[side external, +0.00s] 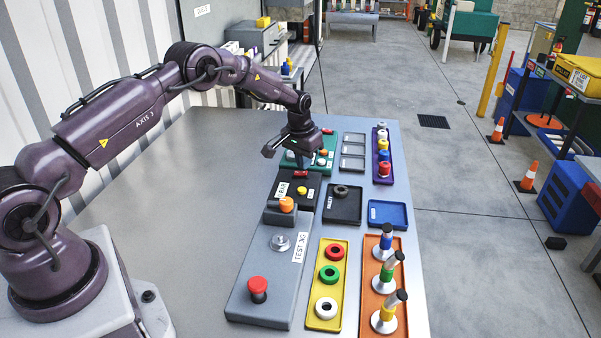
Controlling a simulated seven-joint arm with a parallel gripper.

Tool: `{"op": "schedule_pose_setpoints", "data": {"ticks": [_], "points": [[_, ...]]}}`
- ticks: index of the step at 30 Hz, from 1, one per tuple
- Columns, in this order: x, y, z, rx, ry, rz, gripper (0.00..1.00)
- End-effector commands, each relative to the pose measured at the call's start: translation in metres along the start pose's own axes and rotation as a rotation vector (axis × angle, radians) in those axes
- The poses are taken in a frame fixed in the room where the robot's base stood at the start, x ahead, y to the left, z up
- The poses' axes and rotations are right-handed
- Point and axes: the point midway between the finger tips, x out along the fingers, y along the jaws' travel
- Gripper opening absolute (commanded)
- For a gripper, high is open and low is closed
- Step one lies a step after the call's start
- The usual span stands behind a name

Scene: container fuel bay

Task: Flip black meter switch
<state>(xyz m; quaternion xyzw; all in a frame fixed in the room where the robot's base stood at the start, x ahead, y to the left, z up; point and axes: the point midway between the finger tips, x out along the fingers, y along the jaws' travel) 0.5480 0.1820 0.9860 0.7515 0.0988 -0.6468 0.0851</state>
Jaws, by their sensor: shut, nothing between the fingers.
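A black meter box (312,196) stands on the table, behind the grey test-jig panel. It has a white label at its left, a yellow button and a red switch-like part (300,174) at its far edge. I cannot tell which way that red part is set. My gripper (299,161) is shut and empty. It points down over the near part of a green box (325,142), just beyond the black box. Its wrist and fingers hide part of the green box. I cannot tell whether the fingertips touch anything.
The grey panel (262,262) carries a red mushroom button, a metal knob and an orange knob. Trays with rings, spools and handled pieces line the right side, including a purple tray (382,178) and an orange tray (370,275). The table's left part is bare.

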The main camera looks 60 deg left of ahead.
Motion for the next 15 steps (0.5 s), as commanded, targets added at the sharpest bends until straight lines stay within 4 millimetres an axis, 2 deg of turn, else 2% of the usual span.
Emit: {"op": "schedule_pose_setpoints", "data": {"ticks": [15], "points": [[0.0077,0.0,0.0009,0.0,0.001,0.0,0.0]]}}
